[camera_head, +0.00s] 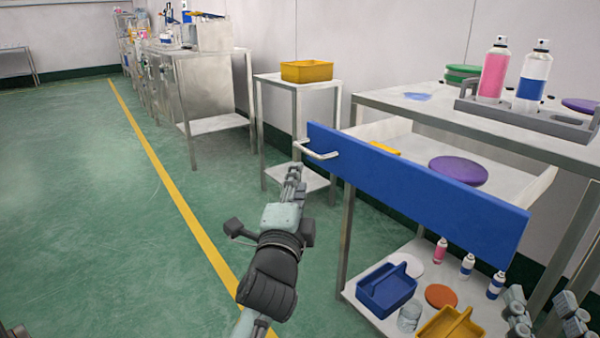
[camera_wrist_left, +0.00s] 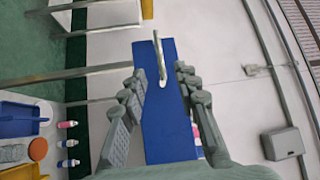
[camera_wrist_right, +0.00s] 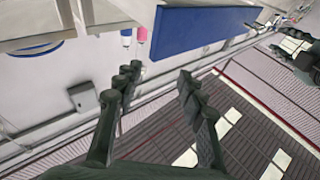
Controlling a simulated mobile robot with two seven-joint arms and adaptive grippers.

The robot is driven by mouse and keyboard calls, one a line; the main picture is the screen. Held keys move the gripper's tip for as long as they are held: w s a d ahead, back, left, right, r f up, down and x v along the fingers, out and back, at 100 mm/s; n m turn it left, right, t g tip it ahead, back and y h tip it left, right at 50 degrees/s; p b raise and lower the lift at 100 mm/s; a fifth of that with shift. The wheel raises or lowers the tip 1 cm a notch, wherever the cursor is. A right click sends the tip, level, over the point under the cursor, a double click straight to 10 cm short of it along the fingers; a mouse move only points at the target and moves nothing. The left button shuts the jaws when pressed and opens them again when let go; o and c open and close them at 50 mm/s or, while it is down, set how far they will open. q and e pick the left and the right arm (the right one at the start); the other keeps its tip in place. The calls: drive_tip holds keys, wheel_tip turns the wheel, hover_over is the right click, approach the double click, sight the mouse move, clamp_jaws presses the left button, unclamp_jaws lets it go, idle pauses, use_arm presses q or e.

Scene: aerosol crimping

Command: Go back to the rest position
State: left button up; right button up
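A drawer with a blue front (camera_head: 410,190) is pulled out from under the metal table, with a silver handle (camera_head: 318,153) at its left end. My left gripper (camera_head: 293,178) is just below and left of this handle. In the left wrist view my left gripper (camera_wrist_left: 157,80) is open, with the handle (camera_wrist_left: 160,60) seen between and beyond its fingers; it does not appear to grip it. My right gripper (camera_head: 541,298) is at the lower right of the head view. In the right wrist view it (camera_wrist_right: 158,78) is open and empty, with the blue drawer front beyond.
A purple disc (camera_head: 458,170) lies in the drawer. A grey rack (camera_head: 530,118) with pink and blue spray cans stands on the table (camera_head: 430,108). The lower shelf holds a blue caddy (camera_head: 386,290), a yellow caddy (camera_head: 450,325) and small cans. The green floor (camera_head: 80,200) at left is clear.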

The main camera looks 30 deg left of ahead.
use_arm(q)
drive_tip(key=shift+s, duration=0.1)
idle(0.5)
